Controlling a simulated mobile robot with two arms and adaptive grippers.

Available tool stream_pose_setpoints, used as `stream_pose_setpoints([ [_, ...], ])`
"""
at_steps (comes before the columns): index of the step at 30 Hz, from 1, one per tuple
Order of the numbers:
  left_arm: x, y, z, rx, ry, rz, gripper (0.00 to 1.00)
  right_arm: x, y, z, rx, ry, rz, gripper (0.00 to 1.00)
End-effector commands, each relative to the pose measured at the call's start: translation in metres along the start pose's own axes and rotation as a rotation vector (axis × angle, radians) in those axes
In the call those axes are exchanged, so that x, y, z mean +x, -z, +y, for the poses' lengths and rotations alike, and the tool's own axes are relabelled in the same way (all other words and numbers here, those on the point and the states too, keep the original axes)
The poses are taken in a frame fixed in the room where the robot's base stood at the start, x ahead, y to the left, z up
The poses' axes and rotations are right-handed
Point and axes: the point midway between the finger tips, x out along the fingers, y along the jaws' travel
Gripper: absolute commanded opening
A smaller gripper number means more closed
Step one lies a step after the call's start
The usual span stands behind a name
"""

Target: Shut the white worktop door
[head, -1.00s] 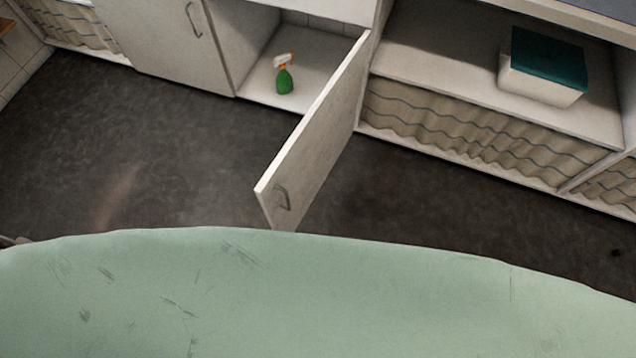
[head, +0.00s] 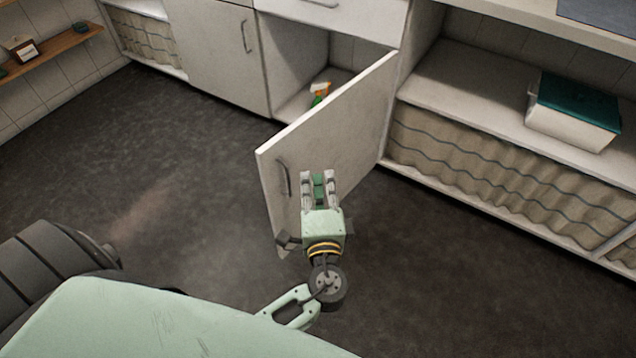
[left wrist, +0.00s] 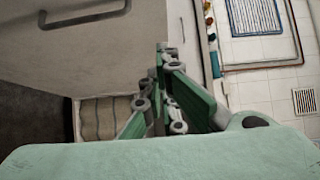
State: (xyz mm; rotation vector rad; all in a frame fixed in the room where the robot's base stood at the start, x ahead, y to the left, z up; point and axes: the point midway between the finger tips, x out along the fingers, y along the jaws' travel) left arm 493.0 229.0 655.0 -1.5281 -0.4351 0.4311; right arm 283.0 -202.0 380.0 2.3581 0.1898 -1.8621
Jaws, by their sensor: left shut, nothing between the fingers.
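The white worktop door (head: 345,135) stands swung open from the cupboard, hinged at its right edge, with a grey bar handle (head: 283,178) near its free edge. My left gripper (head: 319,178) is in front of the door's outer face, to the right of the handle. Its fingers are shut and empty; I cannot tell whether they touch the door. In the left wrist view, the door (left wrist: 110,50) fills the upper left, its handle (left wrist: 85,18) at the top, beside the green fingers (left wrist: 163,85). My right gripper is not in view.
A spray bottle (head: 320,93) stands inside the open cupboard, partly hidden by the door. A closed cupboard door (head: 215,60) is to its left. A white box with a teal lid (head: 570,125) sits on the right shelf. The dark floor (head: 190,165) left of the door is clear.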

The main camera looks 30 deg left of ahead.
Motion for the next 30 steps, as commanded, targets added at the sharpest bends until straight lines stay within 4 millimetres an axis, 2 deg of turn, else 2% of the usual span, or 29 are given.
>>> stream_pose_setpoints([
  [6, 0.049, 0.000, -0.001, 0.003, 0.003, 0.000, 0.00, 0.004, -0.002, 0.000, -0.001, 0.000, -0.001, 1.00],
  [11, 0.081, 0.000, 0.000, 0.002, 0.000, 0.000, 0.00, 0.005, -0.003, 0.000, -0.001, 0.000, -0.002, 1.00],
  [12, 0.085, -0.007, 0.000, 0.006, 0.000, 0.000, 0.00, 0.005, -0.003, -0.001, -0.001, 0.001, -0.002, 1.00],
  [20, 0.103, -0.026, 0.001, 0.002, -0.002, 0.001, 0.00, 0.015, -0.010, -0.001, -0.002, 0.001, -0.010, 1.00],
  [30, 0.105, -0.028, 0.001, 0.001, -0.003, 0.001, 0.00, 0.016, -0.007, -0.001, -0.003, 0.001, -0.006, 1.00],
])
